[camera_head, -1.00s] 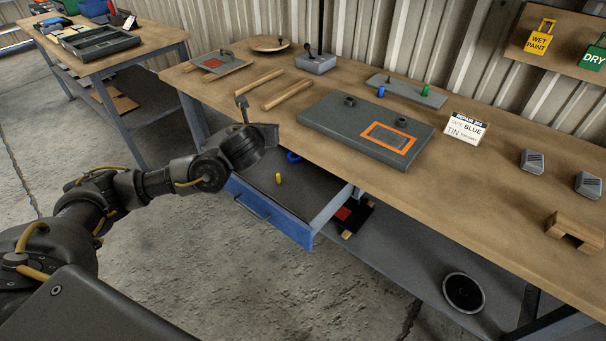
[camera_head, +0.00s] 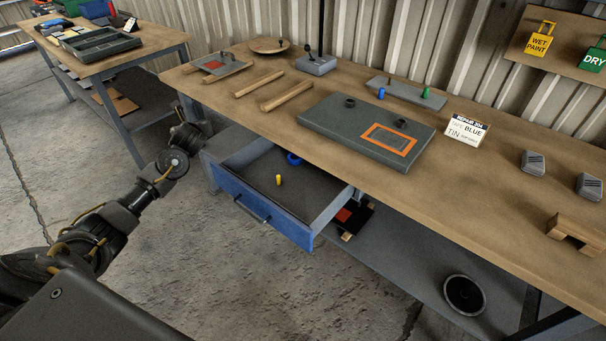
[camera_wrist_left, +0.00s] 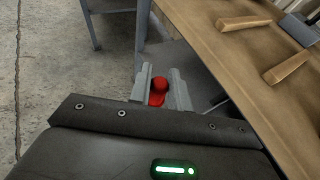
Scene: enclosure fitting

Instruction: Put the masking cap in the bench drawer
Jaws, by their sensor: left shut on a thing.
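My left gripper (camera_wrist_left: 161,74) is shut on a small red piece with a rounded knob, which looks like the masking cap (camera_wrist_left: 158,92). In the head view my left wrist (camera_head: 185,137) is at the bench's left end, left of the drawer; the fingers and the red piece are hidden there. The bench drawer (camera_head: 290,230), with a blue front, is pulled open under the bench. A small yellow piece (camera_head: 278,180) and a blue ring (camera_head: 294,158) lie in it, with bare floor around them. My right gripper is not in view.
The bench top (camera_head: 235,105) overhangs the drawer's back. On it are wooden strips (camera_head: 288,95), a grey enclosure panel (camera_head: 340,130) with an orange-framed window, and a small tray (camera_head: 405,92) with blue and green plugs. A lower shelf (camera_head: 400,255) lies right of the drawer.

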